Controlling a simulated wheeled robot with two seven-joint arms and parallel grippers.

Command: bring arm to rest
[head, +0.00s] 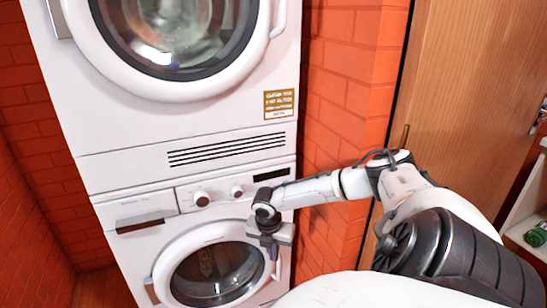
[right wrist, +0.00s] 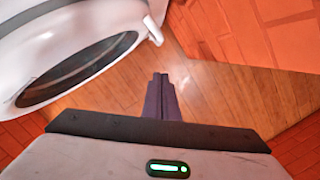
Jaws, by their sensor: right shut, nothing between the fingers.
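My right arm reaches in from the right in the head view. Its gripper (head: 272,250) hangs in front of the right side of the lower machine's round door, pointing down. In the right wrist view the two dark fingers of the right gripper (right wrist: 161,82) lie together with nothing between them. The lower washing machine (head: 213,268) has its round door closed or nearly so; I cannot tell which. The door's edge and a light handle (right wrist: 153,30) show to the upper left in the right wrist view. My left gripper is not in view.
A second white machine (head: 120,110) is stacked on the lower one. Orange-red brick walls (head: 336,90) stand on both sides. A wooden door (head: 460,80) and a shelf with a green item (head: 537,236) are at the right. Wooden floor (right wrist: 215,90) lies clear below the gripper.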

